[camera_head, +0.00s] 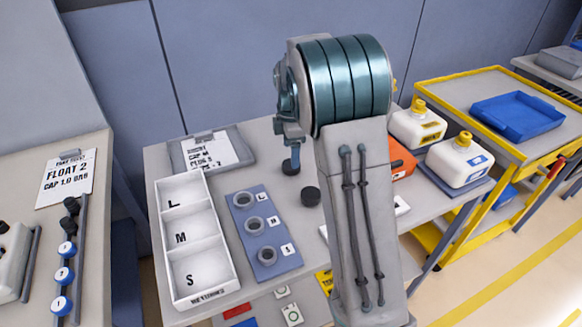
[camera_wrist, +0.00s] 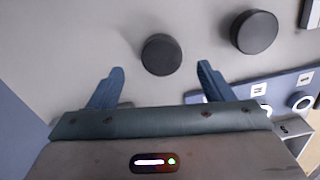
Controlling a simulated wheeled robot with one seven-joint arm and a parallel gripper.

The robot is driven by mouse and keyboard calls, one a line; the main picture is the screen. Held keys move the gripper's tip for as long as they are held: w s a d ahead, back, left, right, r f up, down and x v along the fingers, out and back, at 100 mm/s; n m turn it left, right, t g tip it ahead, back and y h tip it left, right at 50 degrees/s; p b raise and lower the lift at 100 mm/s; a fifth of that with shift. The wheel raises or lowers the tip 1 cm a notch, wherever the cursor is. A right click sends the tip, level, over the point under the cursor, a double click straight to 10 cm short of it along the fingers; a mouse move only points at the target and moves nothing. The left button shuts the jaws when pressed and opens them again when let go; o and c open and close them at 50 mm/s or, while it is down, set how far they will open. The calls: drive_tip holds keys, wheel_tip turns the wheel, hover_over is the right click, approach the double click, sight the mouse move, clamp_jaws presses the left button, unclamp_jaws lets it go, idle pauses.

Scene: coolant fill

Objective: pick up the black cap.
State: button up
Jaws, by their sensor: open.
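Two round black caps lie on the grey table. One black cap (camera_head: 290,168) is right by my gripper (camera_head: 294,155) in the head view. In the wrist view this cap (camera_wrist: 161,54) lies just beyond the gap between the two blue fingertips, apart from both. The other black cap (camera_head: 310,197) lies nearer the front; in the wrist view it (camera_wrist: 254,32) is to the right, outside the fingers. My gripper (camera_wrist: 160,72) is open and empty. My arm hides part of the table in the head view.
A white tray (camera_head: 205,302) marked L, M, S and a blue plate (camera_head: 264,240) with several rings stand left of the caps. A clipboard (camera_head: 236,148) lies behind. White jugs (camera_head: 459,160) stand at right, beside a yellow cart (camera_head: 449,82) with a blue tray.

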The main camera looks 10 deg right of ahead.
sight(291, 169)
drive_tip(key=f, duration=0.5)
drive_tip(key=shift+s+a+f, duration=0.15)
drive_tip(key=shift+a+f, duration=0.05)
drive_tip(key=shift+f, duration=0.1)
drive_tip(key=shift+c, duration=0.3)
drive_tip(key=c, duration=1)
